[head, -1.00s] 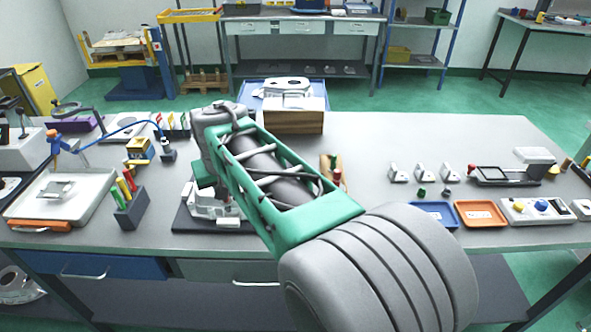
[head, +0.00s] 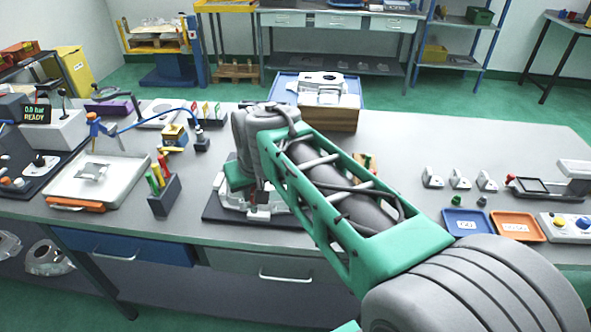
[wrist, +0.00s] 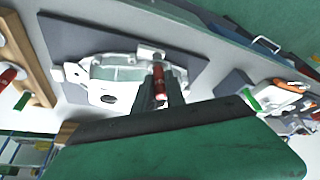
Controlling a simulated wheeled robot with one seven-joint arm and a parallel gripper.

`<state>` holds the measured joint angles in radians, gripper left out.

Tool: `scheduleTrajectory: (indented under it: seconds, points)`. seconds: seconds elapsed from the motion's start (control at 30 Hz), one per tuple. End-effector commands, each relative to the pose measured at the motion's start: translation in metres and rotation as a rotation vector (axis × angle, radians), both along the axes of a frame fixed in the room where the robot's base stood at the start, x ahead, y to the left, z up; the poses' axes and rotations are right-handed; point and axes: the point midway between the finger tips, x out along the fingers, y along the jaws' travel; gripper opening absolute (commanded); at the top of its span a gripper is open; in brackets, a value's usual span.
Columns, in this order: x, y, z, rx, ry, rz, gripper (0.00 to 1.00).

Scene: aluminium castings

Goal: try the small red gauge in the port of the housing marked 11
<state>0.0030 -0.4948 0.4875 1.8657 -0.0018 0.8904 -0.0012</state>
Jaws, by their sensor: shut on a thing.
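A white cast housing (head: 232,198) sits on a dark mat (head: 212,215) near the bench's front edge, partly hidden by my arm in the head view. In the wrist view, the housing (wrist: 108,92) shows its open ring on the grey mat (wrist: 62,38); I cannot read a number on it. My gripper (wrist: 152,88) is shut on a red gauge (wrist: 157,78), which overlaps the housing's edge in the picture. The gauge's tip and the port are hidden, so I cannot tell whether they touch. In the head view my arm hides the fingertips.
A wooden rack (wrist: 36,72) beside the mat holds another red-handled gauge (wrist: 8,76) with a green end. A wooden box (head: 330,118) stands behind the housing. A dark holder with coloured pens (head: 165,197) is left of the mat. Blue (head: 466,212) and orange (head: 503,216) trays lie right.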

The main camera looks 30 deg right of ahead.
Motion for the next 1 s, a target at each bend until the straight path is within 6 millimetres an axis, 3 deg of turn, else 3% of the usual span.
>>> scheduleTrajectory:
  seconds: [1.0]
  points:
    - [0.000,0.000,0.057,0.000,-0.001,0.000,0.00]
